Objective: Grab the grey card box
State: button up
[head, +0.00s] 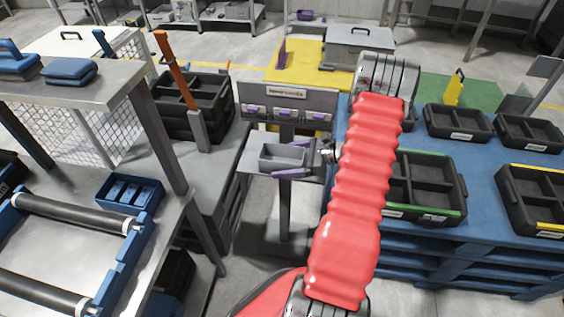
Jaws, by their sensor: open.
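A small open grey box (283,163), which looks like the grey card box, sits on a light grey shelf of a stand in the middle of the head view. My red-sleeved arm reaches up the picture just right of it. My gripper (328,151) shows only in small part at the arm's left edge, close to the right side of the box. It is open, with nothing seen between its fingers. Much of it is hidden by the arm, and I cannot tell whether it touches the box.
Above the shelf, the stand's panel (287,104) holds several white-and-purple packs. Purple pieces lie by the shelf. A blue pallet table (480,185) with black divided crates stands right. A grey bench (185,165) and a roller table (75,235) stand left.

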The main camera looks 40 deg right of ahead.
jog(key=shift+w+a+f, duration=0.2)
jog(key=shift+w+a, duration=0.1)
jog(key=shift+w, duration=0.05)
dwell(0.3)
jog(key=c, duration=1.3)
jog(key=shift+r, duration=0.1)
jog(key=shift+r, duration=1.7)
jog(key=s+d, duration=0.3)
jog(key=s, duration=0.1)
jog(key=s+d, duration=0.4)
jog(key=s, duration=0.1)
jog(key=s+d, duration=0.4)
jog(key=s, duration=0.1)
jog(key=shift+s, duration=0.15)
